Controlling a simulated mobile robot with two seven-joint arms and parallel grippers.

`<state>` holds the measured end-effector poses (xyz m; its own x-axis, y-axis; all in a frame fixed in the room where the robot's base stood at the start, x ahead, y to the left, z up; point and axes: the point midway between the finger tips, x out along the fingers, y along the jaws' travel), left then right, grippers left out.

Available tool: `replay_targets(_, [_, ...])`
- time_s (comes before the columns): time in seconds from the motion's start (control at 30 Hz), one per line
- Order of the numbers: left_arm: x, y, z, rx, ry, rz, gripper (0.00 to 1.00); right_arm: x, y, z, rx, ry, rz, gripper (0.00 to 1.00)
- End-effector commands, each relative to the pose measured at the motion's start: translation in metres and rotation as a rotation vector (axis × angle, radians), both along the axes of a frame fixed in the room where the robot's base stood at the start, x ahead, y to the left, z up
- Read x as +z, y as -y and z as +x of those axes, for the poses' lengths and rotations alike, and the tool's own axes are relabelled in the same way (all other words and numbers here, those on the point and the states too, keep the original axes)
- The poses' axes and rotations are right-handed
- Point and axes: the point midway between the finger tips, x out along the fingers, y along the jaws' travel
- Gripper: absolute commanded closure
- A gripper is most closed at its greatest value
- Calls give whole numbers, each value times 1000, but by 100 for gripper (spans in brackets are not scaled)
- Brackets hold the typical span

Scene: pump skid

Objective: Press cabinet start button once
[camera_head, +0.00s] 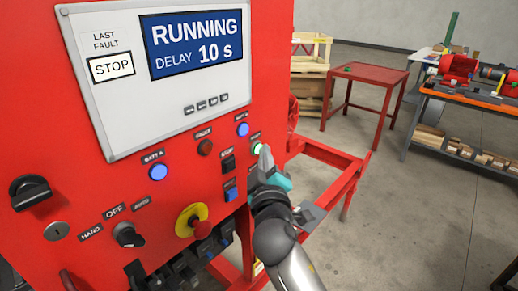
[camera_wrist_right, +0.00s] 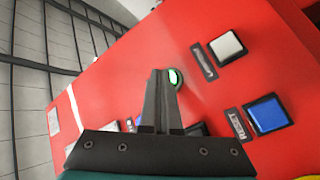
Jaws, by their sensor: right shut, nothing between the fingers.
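The red cabinet (camera_head: 130,185) fills the left of the head view. Its screen (camera_head: 160,75) reads RUNNING, DELAY 10 s, with last fault STOP. A lit green button (camera_head: 257,148), which looks like the start button, is near the cabinet's right edge. My right gripper (camera_head: 265,154) is shut and empty, its tips at or just beside that button. In the right wrist view the green button (camera_wrist_right: 176,77) shows partly behind the shut fingers (camera_wrist_right: 159,74). I cannot tell whether the tips touch it. My left gripper is not in view.
Near the button are a black button (camera_head: 228,163), a blue button (camera_head: 231,194) and a yellow-ringed red emergency stop (camera_head: 194,220). A black selector (camera_head: 128,235) is lower left. A red table (camera_head: 368,75) and a workbench (camera_head: 470,95) stand behind, with open floor between.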

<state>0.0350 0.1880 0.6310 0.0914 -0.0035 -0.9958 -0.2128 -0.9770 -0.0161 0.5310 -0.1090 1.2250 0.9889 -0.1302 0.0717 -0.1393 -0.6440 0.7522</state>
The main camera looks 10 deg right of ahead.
Motion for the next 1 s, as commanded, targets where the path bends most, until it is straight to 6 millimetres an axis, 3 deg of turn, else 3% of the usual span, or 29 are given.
replay_targets(0.63, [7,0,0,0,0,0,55,0,10,-14,0,-1,0,100])
replay_targets(1.0, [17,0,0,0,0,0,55,0,33,-42,0,-3,-1,100])
